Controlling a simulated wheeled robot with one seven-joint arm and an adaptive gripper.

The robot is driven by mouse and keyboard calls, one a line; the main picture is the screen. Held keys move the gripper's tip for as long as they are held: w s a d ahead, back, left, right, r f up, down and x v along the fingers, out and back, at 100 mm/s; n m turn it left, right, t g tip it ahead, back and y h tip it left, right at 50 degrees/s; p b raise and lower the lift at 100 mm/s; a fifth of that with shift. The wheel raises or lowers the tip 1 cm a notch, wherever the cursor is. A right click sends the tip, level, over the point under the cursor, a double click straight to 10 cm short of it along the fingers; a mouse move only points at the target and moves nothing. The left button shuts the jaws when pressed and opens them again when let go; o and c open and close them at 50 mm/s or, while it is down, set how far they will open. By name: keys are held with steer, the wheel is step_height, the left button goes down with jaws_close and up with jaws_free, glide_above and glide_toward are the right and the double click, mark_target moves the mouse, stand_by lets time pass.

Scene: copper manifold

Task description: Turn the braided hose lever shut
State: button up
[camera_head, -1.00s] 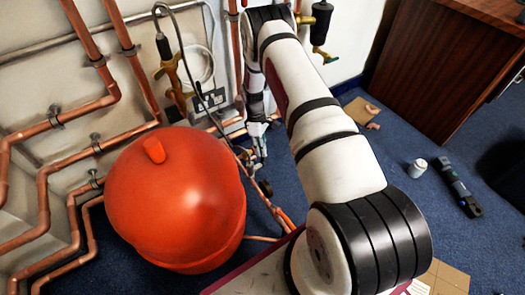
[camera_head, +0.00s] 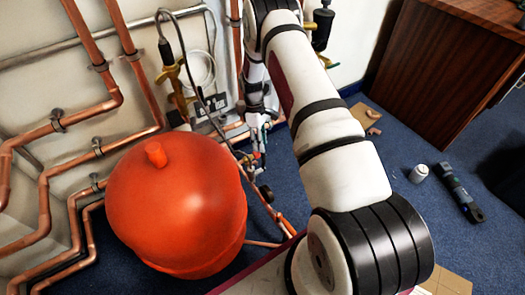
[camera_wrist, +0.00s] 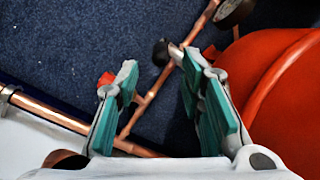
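The braided hose (camera_head: 197,88) hangs in the head view from a brass valve (camera_head: 174,78) at the wall and runs down behind the red tank towards my gripper (camera_head: 259,158). In the wrist view my gripper (camera_wrist: 160,65) is open, its two teal-padded fingers apart with nothing clearly held between them. A small red piece (camera_wrist: 106,80), possibly the lever, shows beside the left finger. A silver fitting with a black end (camera_wrist: 163,52) lies beyond the fingertips, close to the right finger. I cannot tell whether either finger touches anything.
The red tank (camera_head: 175,205) stands directly left of my gripper, and fills the wrist view's right side (camera_wrist: 285,90). Copper pipes (camera_head: 75,160) line the wall. A dark round gauge (camera_head: 265,193) sits below the gripper.

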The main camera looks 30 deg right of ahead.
steer(key=v, duration=0.6)
steer(key=shift+r, duration=0.2)
steer(key=shift+c, duration=0.6)
